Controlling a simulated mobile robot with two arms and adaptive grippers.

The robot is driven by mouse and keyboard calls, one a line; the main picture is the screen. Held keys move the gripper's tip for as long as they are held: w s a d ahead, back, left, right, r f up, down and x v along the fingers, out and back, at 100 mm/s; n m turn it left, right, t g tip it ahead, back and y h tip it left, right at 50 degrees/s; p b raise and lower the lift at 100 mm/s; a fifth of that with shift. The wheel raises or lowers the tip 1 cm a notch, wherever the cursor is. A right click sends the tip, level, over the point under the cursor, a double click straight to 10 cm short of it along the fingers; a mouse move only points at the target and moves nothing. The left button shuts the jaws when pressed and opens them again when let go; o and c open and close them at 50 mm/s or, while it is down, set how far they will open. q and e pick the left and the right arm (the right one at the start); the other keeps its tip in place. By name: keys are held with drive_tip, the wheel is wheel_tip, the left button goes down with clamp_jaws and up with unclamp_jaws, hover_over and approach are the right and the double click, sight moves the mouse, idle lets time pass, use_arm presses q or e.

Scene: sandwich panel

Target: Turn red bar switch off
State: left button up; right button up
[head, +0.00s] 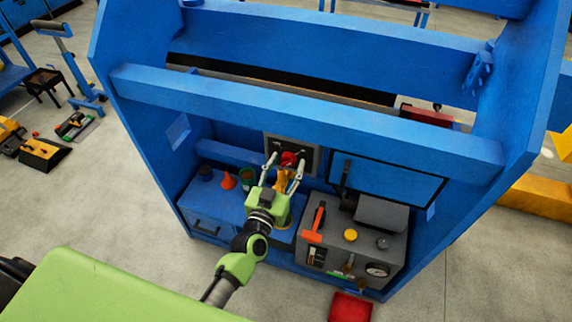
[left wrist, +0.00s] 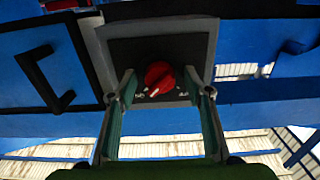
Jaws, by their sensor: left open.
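The red bar switch (head: 289,158) sits on a dark plate with a grey frame (head: 315,157), fixed to the blue panel structure. In the left wrist view the red switch (left wrist: 160,77) shows ahead, between and beyond the fingers, with its bar at a slant. Small white marks lie on the plate by it, too small to read. My left gripper (head: 285,166) is open, with one finger on each side of the switch. It also shows in the left wrist view (left wrist: 161,90). I cannot tell whether a fingertip touches the plate. My right gripper is not in view.
A blue crossbar (head: 300,115) runs above the switch.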

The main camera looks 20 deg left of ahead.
use_arm(q)
drive_tip(key=c, duration=1.1)
drive_tip(key=shift+n, duration=0.3)
drive_tip(key=n, duration=0.3)
drive_tip(key=n+b, duration=0.2)
drive_tip(key=n, duration=1.2)
drive_tip(key=shift+d+r, duration=0.1)
drive_tip(key=shift+d, duration=0.05)
drive_tip(key=shift+n, duration=0.3)
drive_tip(key=o, duration=1.1)
